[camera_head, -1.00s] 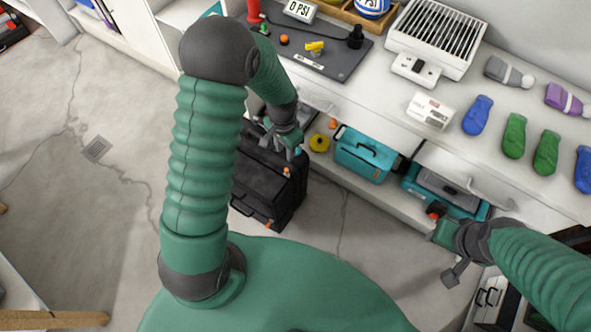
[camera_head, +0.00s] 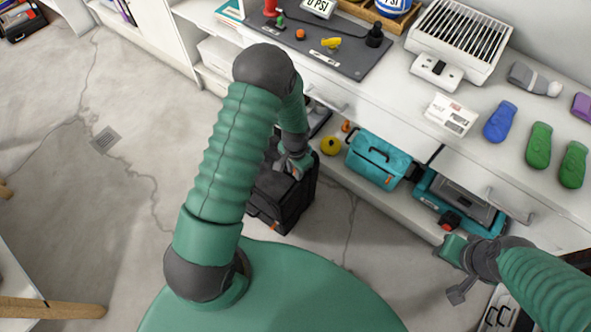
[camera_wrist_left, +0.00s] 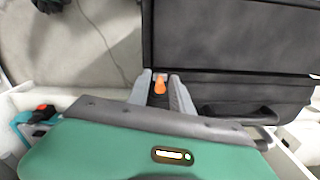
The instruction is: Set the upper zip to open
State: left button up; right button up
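A black bag (camera_head: 290,205) stands on the floor beside the shelving, partly behind my left arm in the head view. In the left wrist view the black bag (camera_wrist_left: 235,45) fills the upper right, and an orange zip pull (camera_wrist_left: 160,86) shows at its edge. My left gripper (camera_head: 298,163) is at the top of the bag. In the wrist view its two grey fingers (camera_wrist_left: 163,82) stand apart on either side of the orange pull; contact is not clear. My right gripper (camera_head: 452,270) is by the lower shelf at the right, far from the bag, its fingers unclear.
A yellow roll (camera_head: 331,146) is near the bag. The white counter (camera_head: 400,95) carries several items. The floor (camera_head: 90,220) at left is mostly clear.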

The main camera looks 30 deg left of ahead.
pick_arm(q)
grip_shut()
dwell(1.2)
